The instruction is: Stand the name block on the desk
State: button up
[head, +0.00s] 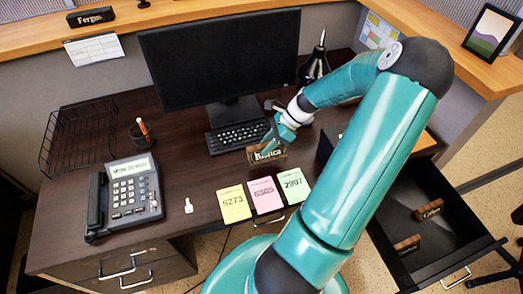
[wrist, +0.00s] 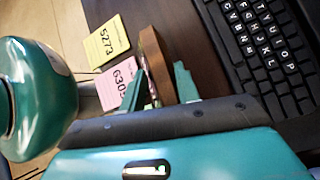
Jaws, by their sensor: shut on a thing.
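The name block (head: 266,154), a brown wooden block with a dark lettered face, is in front of the keyboard on the dark desk (head: 185,110). My gripper (head: 270,146) is shut on it from above. The lettered face is towards the head camera and looks roughly upright. In the wrist view the block (wrist: 153,58) sits between the two teal fingers (wrist: 158,88), with its plain wooden edge showing. I cannot tell whether its underside touches the desk.
Keyboard (head: 238,137) and monitor (head: 220,60) stand behind the block. Yellow (head: 234,204), pink (head: 265,195) and green (head: 293,186) notes lie in front. A phone (head: 127,195) is at left. An open drawer (head: 445,215) holds two other blocks.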

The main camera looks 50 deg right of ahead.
jog(key=shift+w+f, duration=1)
jog(key=shift+f, duration=0.05)
jog(key=shift+w+f, duration=0.1)
jog(key=shift+f, duration=1.55)
jog(key=o, duration=1.1)
